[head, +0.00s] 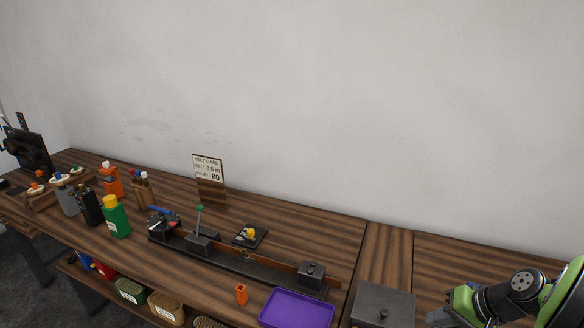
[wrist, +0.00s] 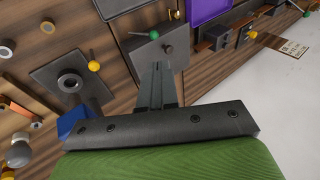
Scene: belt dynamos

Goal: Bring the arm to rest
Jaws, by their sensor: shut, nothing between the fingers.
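My arm (head: 525,284), green and dark grey, reaches in at the lower right of the head view, over the right end of the bench. In the wrist view my gripper (wrist: 157,70) is shut, its two dark fingers together with nothing between them. The fingertips appear in front of a dark grey box (wrist: 158,48) with a green-knobbed lever. I cannot tell the gap between them. In the head view the fingers are hard to make out at the bottom edge.
The wooden bench (head: 390,250) runs along a white wall. A purple tray (head: 296,309), a dark grey box (head: 383,303), an orange piece (head: 241,294) and a long dark rail fixture (head: 250,269) stand left of my arm. Bottles and a belt card (head: 208,168) stand farther left.

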